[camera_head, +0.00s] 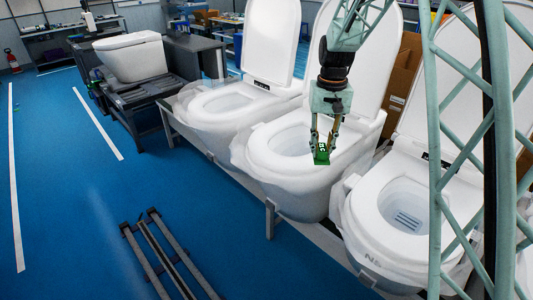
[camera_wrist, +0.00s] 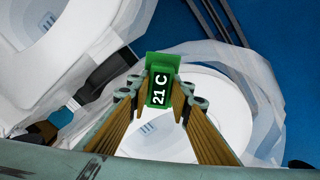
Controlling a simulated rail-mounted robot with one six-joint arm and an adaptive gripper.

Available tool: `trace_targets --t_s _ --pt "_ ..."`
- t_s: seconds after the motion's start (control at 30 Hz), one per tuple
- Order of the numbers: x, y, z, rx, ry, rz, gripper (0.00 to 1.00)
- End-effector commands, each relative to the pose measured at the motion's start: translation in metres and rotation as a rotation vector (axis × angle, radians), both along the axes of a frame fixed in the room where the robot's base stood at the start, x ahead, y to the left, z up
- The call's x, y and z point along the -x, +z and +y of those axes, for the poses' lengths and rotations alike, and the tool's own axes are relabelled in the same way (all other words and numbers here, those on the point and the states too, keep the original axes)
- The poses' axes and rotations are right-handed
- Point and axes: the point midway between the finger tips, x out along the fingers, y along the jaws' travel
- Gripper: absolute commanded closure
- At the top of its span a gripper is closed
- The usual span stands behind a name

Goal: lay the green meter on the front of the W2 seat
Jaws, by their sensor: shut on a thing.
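The green meter (camera_head: 321,154) is a small green block with a display. My gripper (camera_head: 326,138) is shut on it and points down, above the right side of the middle toilet's seat (camera_head: 268,150) in the head view. In the wrist view the meter (camera_wrist: 161,80) sits between my two fingertips (camera_wrist: 162,88), and its display reads "21 C". Below it is a white toilet seat with a bowl (camera_wrist: 205,115). I cannot tell whether the meter touches the seat. No W2 label is readable; one seat front (camera_head: 372,259) bears a partly hidden mark.
More toilets with raised lids stand in a row, one to the left (camera_head: 225,100) and one to the right (camera_head: 395,205). Clear plastic film (camera_wrist: 262,75) wraps the rims. A metal rail frame (camera_head: 165,255) lies on the blue floor. Part of a green lattice stands at the right.

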Motion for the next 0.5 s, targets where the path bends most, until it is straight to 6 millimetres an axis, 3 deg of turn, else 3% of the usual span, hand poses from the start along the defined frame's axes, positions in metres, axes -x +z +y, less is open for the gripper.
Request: trace_targets --t_s 0.2,0.5 --pt "0.020 0.002 0.047 0.000 0.273 0.002 0.93" --pt "0.050 -0.002 0.100 0.000 0.624 0.002 0.93"
